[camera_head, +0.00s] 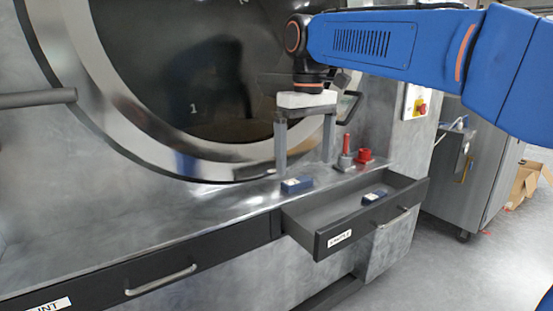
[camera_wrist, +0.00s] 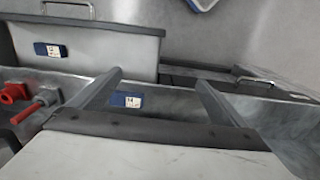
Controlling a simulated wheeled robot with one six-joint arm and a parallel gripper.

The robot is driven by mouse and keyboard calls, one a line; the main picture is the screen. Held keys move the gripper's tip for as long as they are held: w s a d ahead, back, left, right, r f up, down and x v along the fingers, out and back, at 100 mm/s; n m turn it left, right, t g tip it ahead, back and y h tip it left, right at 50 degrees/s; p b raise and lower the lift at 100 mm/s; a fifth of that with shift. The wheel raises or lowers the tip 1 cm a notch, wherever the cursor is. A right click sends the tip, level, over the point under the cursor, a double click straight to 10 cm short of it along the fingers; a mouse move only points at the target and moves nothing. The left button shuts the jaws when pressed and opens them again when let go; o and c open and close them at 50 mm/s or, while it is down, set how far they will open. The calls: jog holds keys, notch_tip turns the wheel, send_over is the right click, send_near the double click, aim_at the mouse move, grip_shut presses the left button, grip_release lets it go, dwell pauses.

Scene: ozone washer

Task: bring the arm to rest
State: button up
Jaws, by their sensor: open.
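My gripper (camera_head: 304,162) hangs from the blue arm with its two dark fingers pointing down, in front of the round door and over the metal ledge. It is open, and nothing is between its fingers. In the wrist view, my gripper (camera_wrist: 160,78) shows spread fingers. A small blue box with a white label (camera_head: 296,185) lies on the ledge just below the fingers; it also shows in the wrist view (camera_wrist: 126,100). The exact gap between fingers and box is hard to tell.
An open drawer (camera_head: 338,228) holds another blue labelled box (camera_head: 375,196). A red fitting (camera_head: 364,156) and a grey one with a red stem (camera_head: 345,160) stand on the ledge at right. A closed drawer (camera_head: 140,279) is at left.

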jog(key=s+d+f+m+t, duration=0.1)
jog(key=s+d+f+m, duration=0.1)
jog(key=s+d+f, duration=0.4)
jog(key=s+d+f+m+t, duration=0.1)
jog(key=s+d+f, duration=0.3)
jog(key=d, duration=0.4)
jog(key=s+d+f+m+t, duration=0.1)
jog(key=s+d+f, duration=0.3)
jog(key=s+f, duration=0.2)
jog(key=s+d+f+m+t, duration=0.1)
jog(key=s+d+f+m, duration=0.1)
jog(key=s+d+f, duration=0.2)
notch_tip(320, 180, down, 6)
jog(key=s, duration=0.3)
jog(key=shift+d+f+m+t, duration=0.15)
jog(key=shift+m+t, duration=0.15)
jog(key=shift+t, duration=0.1)
jog(key=shift+c, duration=0.7)
